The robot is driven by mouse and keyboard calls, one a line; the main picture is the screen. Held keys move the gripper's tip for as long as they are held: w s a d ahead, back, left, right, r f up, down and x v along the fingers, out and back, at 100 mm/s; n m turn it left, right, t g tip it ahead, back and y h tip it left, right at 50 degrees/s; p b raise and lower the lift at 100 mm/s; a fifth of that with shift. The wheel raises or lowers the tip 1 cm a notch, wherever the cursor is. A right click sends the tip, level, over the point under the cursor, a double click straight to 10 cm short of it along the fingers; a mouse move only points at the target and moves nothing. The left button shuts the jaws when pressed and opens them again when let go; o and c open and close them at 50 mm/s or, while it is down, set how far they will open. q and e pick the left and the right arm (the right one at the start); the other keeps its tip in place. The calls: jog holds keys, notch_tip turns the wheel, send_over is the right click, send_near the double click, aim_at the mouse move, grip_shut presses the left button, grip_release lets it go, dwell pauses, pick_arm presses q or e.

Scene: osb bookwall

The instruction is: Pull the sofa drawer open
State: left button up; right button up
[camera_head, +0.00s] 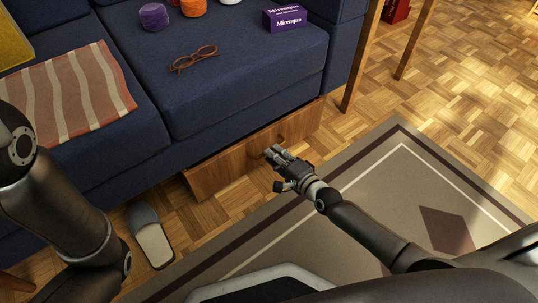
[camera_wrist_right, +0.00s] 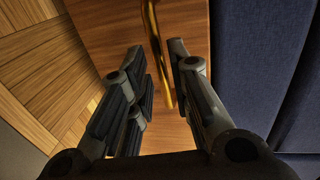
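The sofa drawer is a wooden front (camera_head: 223,166) low under the blue sofa seat. A narrow dark gap shows behind its top edge at the left, so it stands slightly out from the sofa. My right gripper (camera_head: 272,152) is in front of the drawer. In the right wrist view, a long brass handle (camera_wrist_right: 154,30) runs along the wooden front (camera_wrist_right: 105,25). The open fingers of my right gripper (camera_wrist_right: 157,55) are on either side of the handle, with gaps visible. My left arm is at the left edge; its gripper is out of view.
A grey slipper (camera_head: 152,240) lies on the parquet left of the drawer. A rug (camera_head: 375,190) covers the floor in front. Glasses (camera_head: 194,59), a purple box (camera_head: 284,18) and yarn (camera_head: 153,16) lie on the sofa (camera_head: 235,90). Wooden legs (camera_head: 362,55) stand at the right.

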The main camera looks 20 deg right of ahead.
jog(key=shift+b+x, duration=0.6)
jog(key=shift+x, duration=1.15)
grip_shut()
